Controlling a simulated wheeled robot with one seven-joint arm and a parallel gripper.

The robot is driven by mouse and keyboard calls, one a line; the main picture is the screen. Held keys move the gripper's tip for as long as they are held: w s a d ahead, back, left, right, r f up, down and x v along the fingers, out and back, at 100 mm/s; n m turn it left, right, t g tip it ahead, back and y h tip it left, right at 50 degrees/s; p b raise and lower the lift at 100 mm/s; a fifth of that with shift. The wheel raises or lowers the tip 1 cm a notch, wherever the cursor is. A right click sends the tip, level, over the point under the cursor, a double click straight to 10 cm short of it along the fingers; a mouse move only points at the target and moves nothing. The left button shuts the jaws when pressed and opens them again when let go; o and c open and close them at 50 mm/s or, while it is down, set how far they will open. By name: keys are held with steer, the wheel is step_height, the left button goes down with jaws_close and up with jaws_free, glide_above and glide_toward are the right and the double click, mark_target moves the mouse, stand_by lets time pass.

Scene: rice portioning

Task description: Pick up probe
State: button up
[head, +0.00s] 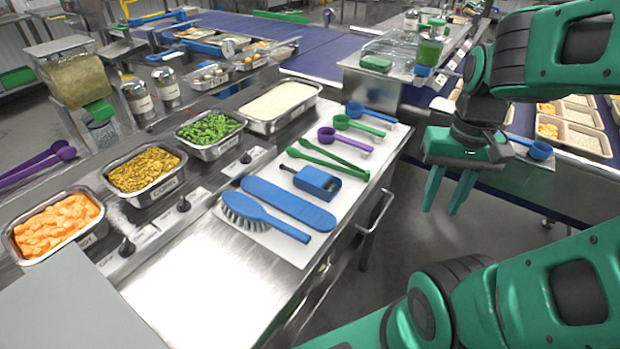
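The probe (318,182) appears to be the small blue device with a dark display and a thin dark tip pointing left. It lies on a white board (285,248) on the steel counter, between the green tongs (335,161) and a blue paddle (289,203). My gripper (440,208) hangs to the right of the counter, over the floor gap, fingers pointing down. Its two green fingers are apart with nothing between them. It is well clear of the probe.
A blue brush (262,217) lies nearest on the board. Purple (346,141), green (358,126) and blue (370,114) scoops lie beyond the tongs. Food pans, including carrots (55,228) and rice (280,103), line the left. A handle (377,212) projects from the counter's right side.

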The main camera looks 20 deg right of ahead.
steer(key=o, duration=0.9)
steer(key=shift+s+r, duration=0.15)
steer(key=shift+r, duration=0.25)
steer(key=shift+c, duration=0.2)
steer(key=w+n, duration=0.1)
steer(key=w+a+r+n, duration=0.1)
steer(key=w, duration=0.1)
steer(key=w+n, duration=0.1)
steer(key=w, duration=0.1)
steer(key=shift+w+a+r, duration=0.15)
steer(key=shift+r, duration=0.15)
steer(key=n, duration=1)
glide_above(314, 175)
step_height(314, 175, down, 2)
steer(key=shift+f, duration=3.2)
